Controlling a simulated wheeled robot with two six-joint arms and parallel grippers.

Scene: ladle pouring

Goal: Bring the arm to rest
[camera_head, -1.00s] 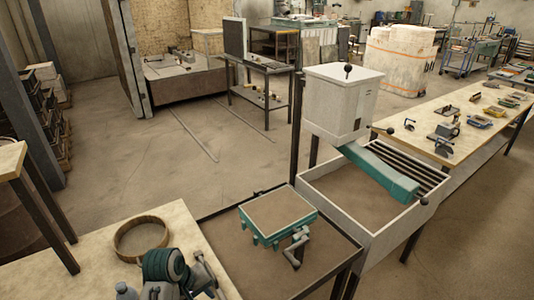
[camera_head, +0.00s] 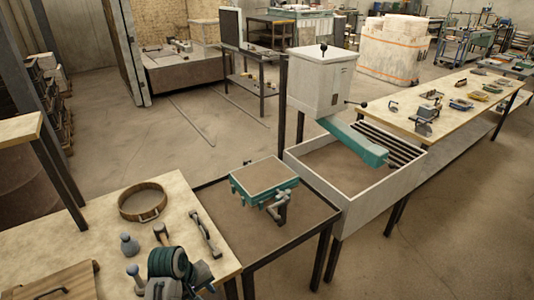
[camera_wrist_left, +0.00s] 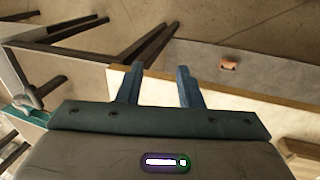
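In the left wrist view my left gripper (camera_wrist_left: 160,68) has two blue fingers standing well apart with nothing between them. Behind the fingers are floor, dark frame bars and a pale edge; I see no contact. In the head view a dark teal and grey part of my arm shows at the bottom, over the front workbench (camera_head: 95,235); its fingertips cannot be made out. My right gripper is not in view.
A round sieve (camera_head: 143,202), small tools (camera_head: 203,236) and a wooden board (camera_head: 52,284) lie on the bench. A teal sand-filled box (camera_head: 264,176) stands on the tray table (camera_head: 300,222). A white hopper (camera_head: 322,82) stands behind the sand bin (camera_head: 345,207).

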